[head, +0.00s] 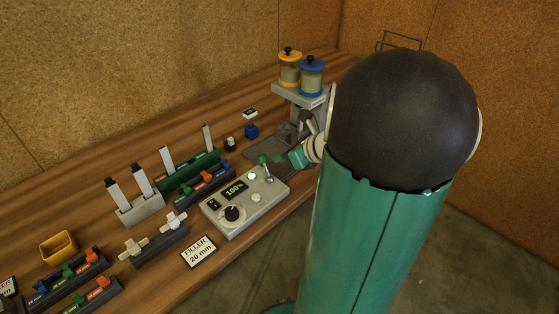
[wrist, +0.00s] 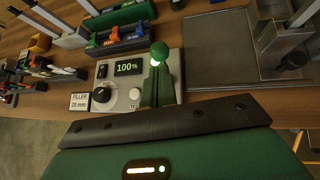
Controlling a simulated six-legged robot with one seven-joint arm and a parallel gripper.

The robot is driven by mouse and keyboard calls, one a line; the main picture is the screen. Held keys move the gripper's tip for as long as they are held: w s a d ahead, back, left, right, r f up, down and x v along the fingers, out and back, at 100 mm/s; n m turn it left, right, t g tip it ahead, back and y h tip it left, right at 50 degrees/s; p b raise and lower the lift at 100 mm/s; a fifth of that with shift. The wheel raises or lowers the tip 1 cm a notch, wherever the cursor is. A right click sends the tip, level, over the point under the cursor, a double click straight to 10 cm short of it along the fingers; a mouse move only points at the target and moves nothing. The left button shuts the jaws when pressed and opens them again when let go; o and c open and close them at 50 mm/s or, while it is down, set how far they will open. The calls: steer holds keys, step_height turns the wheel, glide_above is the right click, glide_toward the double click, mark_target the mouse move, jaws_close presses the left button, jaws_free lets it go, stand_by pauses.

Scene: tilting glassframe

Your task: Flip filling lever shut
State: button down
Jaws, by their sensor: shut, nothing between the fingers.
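The filler's control box (head: 242,203) is a pale grey unit on the bench, with a display reading 100% and a dark knob. Its filling lever has a green ball top (head: 262,159) on a metal stem near the box's far right corner. In the wrist view the green ball (wrist: 159,49) shows just beyond my fingertips, with the stem largely hidden. My gripper (wrist: 157,70) is shut and empty, its green fingers pointing toward the lever. In the head view my arm comes in from the right, close to the lever. I cannot tell whether the fingers touch it.
A white label reading FILLER 20 mm (head: 199,252) lies in front of the box. A green rack (head: 188,172) and blocks with coloured levers stand to the left. A stand with yellow (head: 290,68) and blue (head: 312,77) jars rises behind. My arm hides the bench's right side.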

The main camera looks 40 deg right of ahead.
steer(key=v, duration=1)
steer(key=shift+s+r, duration=0.15)
steer(key=shift+r, duration=0.05)
